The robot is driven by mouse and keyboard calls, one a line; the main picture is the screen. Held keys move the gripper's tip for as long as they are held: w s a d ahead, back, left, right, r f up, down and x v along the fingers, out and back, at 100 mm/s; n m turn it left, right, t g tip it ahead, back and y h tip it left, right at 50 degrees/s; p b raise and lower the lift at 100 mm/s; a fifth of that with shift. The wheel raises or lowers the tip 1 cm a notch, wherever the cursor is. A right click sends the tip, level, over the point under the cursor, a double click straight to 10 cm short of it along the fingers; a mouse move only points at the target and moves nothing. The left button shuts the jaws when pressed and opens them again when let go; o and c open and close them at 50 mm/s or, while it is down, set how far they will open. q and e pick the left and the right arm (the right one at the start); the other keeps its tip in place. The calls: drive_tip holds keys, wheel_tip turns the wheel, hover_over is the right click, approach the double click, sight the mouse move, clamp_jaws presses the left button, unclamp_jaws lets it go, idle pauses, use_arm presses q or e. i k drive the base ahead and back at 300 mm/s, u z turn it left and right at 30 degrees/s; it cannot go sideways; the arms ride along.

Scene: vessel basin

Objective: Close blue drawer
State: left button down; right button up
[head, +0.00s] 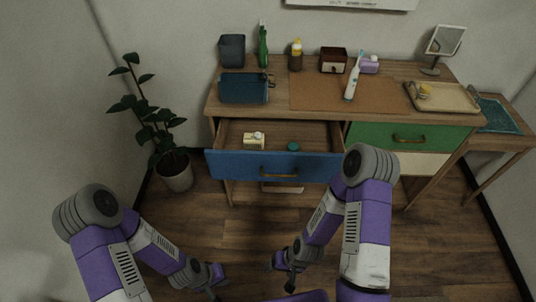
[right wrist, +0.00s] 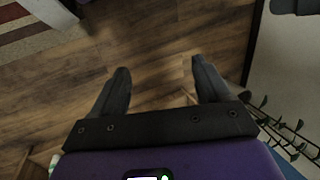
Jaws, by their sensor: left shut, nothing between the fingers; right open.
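The blue drawer (head: 272,165) is pulled out of the left side of the wooden dresser (head: 224,101) in the head view. Its blue front has a brass handle (head: 280,173). Inside lie a small cream box (head: 254,141) and a round green item (head: 293,146). My left gripper (head: 215,292) is low in the head view, in front of the drawer and apart from it; it is shut and empty. My right gripper (head: 291,281) is also low, below the drawer front and apart from it. In the right wrist view it (right wrist: 158,75) is open, with only floor between its fingers.
A green drawer (head: 400,138) to the right is shut. The dresser top holds a blue case (head: 243,89), an electric toothbrush (head: 354,77), a tray (head: 440,98) and a mirror (head: 443,43). A potted plant (head: 175,170) stands left. The floor in front is clear.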

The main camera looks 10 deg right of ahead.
sight(319, 156)
drive_tip(key=z, duration=0.55)
drive_tip(key=k, duration=1.25)
drive_tip(key=u, duration=0.05)
drive_tip(key=i, duration=0.45)
drive_tip(key=u, duration=0.8)
drive_tip(key=i, duration=0.9)
drive_tip(key=z, duration=0.75)
drive_tip(key=i, duration=0.55)
drive_tip(key=z, duration=0.6)
